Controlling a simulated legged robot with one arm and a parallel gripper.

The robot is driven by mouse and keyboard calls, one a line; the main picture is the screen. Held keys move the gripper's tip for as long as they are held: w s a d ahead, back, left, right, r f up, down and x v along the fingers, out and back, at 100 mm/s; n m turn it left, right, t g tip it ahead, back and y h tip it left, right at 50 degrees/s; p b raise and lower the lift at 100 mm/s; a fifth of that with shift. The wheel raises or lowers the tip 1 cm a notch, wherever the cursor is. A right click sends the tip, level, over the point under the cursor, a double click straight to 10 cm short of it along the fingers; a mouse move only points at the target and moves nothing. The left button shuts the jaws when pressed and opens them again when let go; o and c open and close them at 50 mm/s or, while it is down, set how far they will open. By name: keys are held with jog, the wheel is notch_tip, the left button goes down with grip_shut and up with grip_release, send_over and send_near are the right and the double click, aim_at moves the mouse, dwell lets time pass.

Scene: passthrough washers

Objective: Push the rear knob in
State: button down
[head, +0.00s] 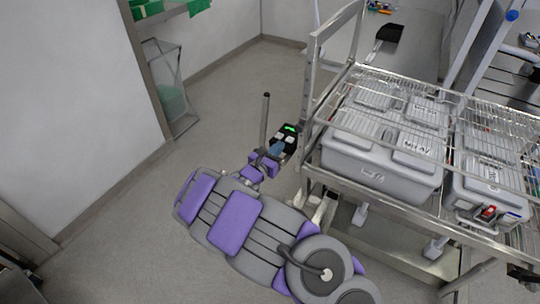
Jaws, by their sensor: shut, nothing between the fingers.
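My gripper (277,148) is at the end of my purple and grey arm, left of the cart's near left post. It is small in the head view and appears shut and empty. Its tip is at or very close to a small black box (290,132) with a green lit strip and pale spots on its face. I cannot tell whether they touch. I cannot pick out the rear knob for certain; the pale spots are too small to read, and the gripper covers part of the box.
A metal cart (335,172) with a wire rack (470,100) holds grey lidded bins (370,165) on the right. A thin grey post (265,118) stands beside the gripper. A clear bin (170,90) stands by the left wall. The floor (215,115) between is open.

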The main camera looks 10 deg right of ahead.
jog(key=v, duration=0.4)
jog(key=shift+s+d+r, duration=0.1)
jog(key=shift+s+d, duration=0.05)
jog(key=shift+s, duration=0.2)
jog(key=shift+a, duration=0.4)
jog(key=s+d+r+m+g+h, duration=0.2)
jog(key=s+d+r+m+g, duration=0.3)
jog(key=d, duration=0.3)
jog(key=s+d+r+m+g+h, duration=0.35)
jog(key=d+r+m, duration=0.25)
jog(key=d, duration=0.3)
jog(key=s+d+r+m+g+y+b, duration=0.1)
jog(key=s+d+m+g+y, duration=0.2)
jog(key=s, duration=0.4)
jog(key=s+d+m+g, duration=0.3)
jog(key=s+m, duration=0.2)
jog(key=s, duration=0.2)
jog(key=s+a+f+m+g+y+b, duration=0.1)
jog(key=s+a+f+m+g+y, duration=0.15)
jog(key=s+m+y, duration=0.8)
jog(key=s+a+n+t+y, duration=0.1)
jog(key=s+a+y, duration=0.2)
jog(key=s+a, duration=0.9)
jog(key=shift+a+f+b, duration=0.45)
jog(key=shift+a+f, duration=0.05)
